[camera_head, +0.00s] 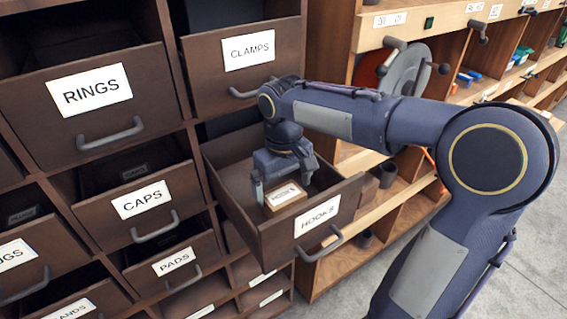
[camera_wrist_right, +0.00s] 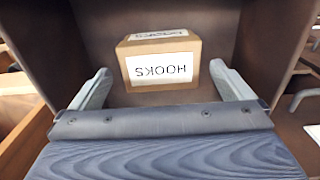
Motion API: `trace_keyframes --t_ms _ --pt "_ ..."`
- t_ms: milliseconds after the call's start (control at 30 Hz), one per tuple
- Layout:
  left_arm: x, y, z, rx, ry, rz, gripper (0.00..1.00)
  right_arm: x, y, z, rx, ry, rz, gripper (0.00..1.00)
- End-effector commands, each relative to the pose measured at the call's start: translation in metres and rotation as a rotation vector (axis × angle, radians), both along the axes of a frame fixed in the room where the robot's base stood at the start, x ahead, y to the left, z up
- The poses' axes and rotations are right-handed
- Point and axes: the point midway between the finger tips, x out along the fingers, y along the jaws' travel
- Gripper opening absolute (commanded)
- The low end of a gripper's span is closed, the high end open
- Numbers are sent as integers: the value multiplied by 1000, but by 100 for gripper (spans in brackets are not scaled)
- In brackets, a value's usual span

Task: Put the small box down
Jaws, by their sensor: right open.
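The small box (camera_head: 286,197) is light brown with white labels reading HOOKS. It sits inside the open drawer labelled HOOKS (camera_head: 272,236). In the right wrist view the small box (camera_wrist_right: 160,62) stands just beyond the fingers, with its HOOKS label upside down. My right gripper (camera_head: 283,190) reaches down into the drawer from above. Its fingers are spread wide on either side of the box, and the right wrist view shows gaps between each finger and the box. My left gripper is not in view.
Other pulled-out drawers, labelled RINGS (camera_head: 105,105), CLAMPS (camera_head: 243,68), CAPS (camera_head: 150,200) and PADS (camera_head: 178,266), surround it. The CLAMPS drawer overhangs behind my wrist. A wooden shelf unit (camera_head: 420,30) with a reel stands right. Grey floor lies at lower right.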

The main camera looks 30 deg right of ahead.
Motion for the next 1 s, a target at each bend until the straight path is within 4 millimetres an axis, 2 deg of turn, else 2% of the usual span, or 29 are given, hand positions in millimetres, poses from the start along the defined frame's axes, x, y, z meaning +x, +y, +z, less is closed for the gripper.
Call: trace_keyframes --t_ms 33,200,400,600,1000 --pt "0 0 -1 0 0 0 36 1 1 13 1 -7 1 100" --pt "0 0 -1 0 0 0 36 1 0 49 0 -5 1 100" --pt "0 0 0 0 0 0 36 1 1 78 0 -2 2 100" --pt "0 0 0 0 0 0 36 0 0 87 0 0 1 100" --pt "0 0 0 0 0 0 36 0 0 87 0 0 1 100"
